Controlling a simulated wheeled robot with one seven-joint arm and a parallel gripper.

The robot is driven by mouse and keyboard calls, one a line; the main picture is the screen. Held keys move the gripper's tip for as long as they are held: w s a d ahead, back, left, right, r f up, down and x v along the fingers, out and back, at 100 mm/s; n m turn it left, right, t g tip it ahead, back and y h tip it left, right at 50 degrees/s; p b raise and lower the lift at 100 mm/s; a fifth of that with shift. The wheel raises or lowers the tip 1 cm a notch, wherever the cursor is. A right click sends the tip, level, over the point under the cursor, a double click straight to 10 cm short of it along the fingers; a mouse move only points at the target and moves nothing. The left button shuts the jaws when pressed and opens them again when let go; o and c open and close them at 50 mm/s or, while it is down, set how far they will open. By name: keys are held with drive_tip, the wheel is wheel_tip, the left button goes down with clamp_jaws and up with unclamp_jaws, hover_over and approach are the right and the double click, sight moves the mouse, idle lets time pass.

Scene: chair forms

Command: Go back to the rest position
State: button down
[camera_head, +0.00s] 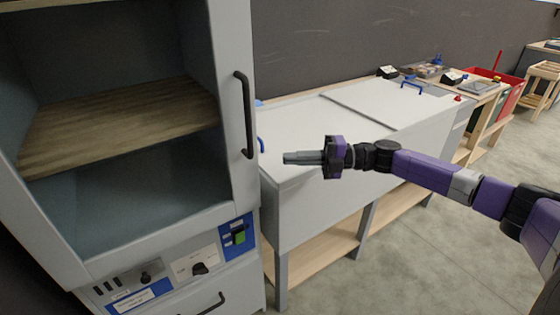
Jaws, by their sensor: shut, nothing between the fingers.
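My gripper (289,158) is in the middle of the head view, at the end of my purple and black arm, which reaches in from the right edge. The gripper points left, toward the cabinet. Its fingers are shut with nothing between them. It shows in front of the white workbench and a little to the right of the cabinet's black handle, with clear air around it. I see no object in its grasp.
A grey cabinet (224,110) with an open front, a wooden shelf (120,120) and a black handle (245,115) fills the left. A white workbench (290,215) runs back to the right. Red bins (500,77) stand far right. Grey floor (420,265) is free at lower right.

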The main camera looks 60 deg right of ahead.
drive_tip(key=shift+v, duration=1.5)
